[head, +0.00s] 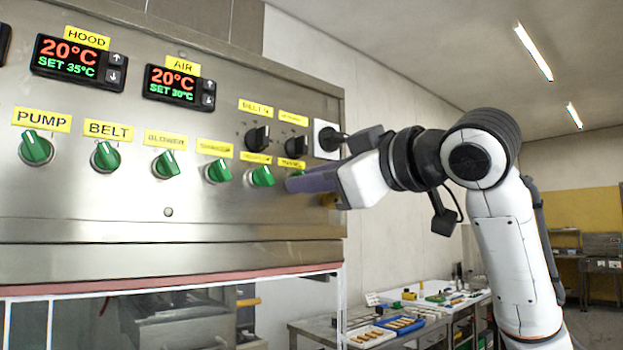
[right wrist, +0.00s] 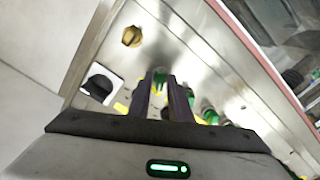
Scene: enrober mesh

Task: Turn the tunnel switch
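The tunnel switch (head: 295,173) is the rightmost green knob in the lower row of the steel panel, under a small yellow label (head: 291,164). My right gripper (head: 292,184) is at this knob, and its purple finger covers part of it in the head view. In the right wrist view the two fingers (right wrist: 161,85) stand a small gap apart, with a green knob (right wrist: 160,74) at their tips. I cannot tell if they touch it. My left gripper is out of view.
Green knobs for pump (head: 36,148), belt (head: 105,157) and blower (head: 166,164) continue leftward. Black knobs (head: 258,139) sit above. A black switch on a white plate (head: 326,139) is close by my right gripper. A yellow knob (right wrist: 131,36) shows in the wrist view.

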